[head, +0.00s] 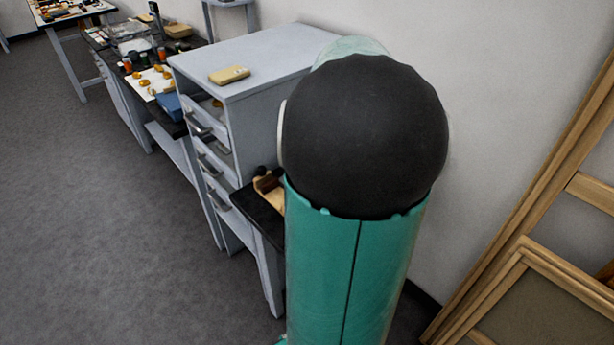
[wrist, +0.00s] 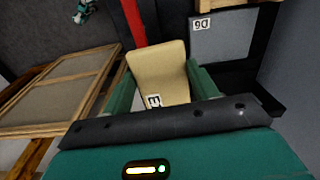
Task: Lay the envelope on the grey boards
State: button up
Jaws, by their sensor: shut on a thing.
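In the wrist view, my gripper (wrist: 160,88) is shut on a flat beige piece with a small white label, which looks like the envelope (wrist: 158,68). One green finger is on each side of it, and it points away from the palm. A flat grey surface (wrist: 222,40) with a label reading D6 lies beyond it at upper right, inside a dark border. It may be the grey boards, but I cannot tell for sure. In the head view my own arm hides the gripper and the envelope.
A grey drawer cabinet (head: 255,62) with a tan block (head: 229,75) on top stands left of my arm. A dark bench (head: 262,215) holds small items. Wooden frames (head: 550,290) lean at right; they also show in the wrist view (wrist: 60,90). Open floor (head: 90,220) lies left.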

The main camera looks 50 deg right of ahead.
jog(key=shift+m, duration=0.3)
jog(key=w+d+f, duration=0.1)
jog(key=w+f, duration=0.2)
jog(key=w, duration=0.1)
jog(key=w+d+f, duration=0.1)
jog(key=w+f, duration=0.1)
jog(key=w, duration=0.2)
jog(key=w+d+f, duration=0.1)
jog(key=w+f, duration=0.2)
jog(key=w, duration=0.1)
jog(key=shift+f, duration=0.35)
jog(key=shift+w+d+f, duration=0.15)
jog(key=shift+w+f, duration=0.35)
jog(key=shift+f, duration=1.55)
jog(key=shift+f, duration=0.15)
jog(key=o, duration=1)
jog(key=shift+o, duration=0.2)
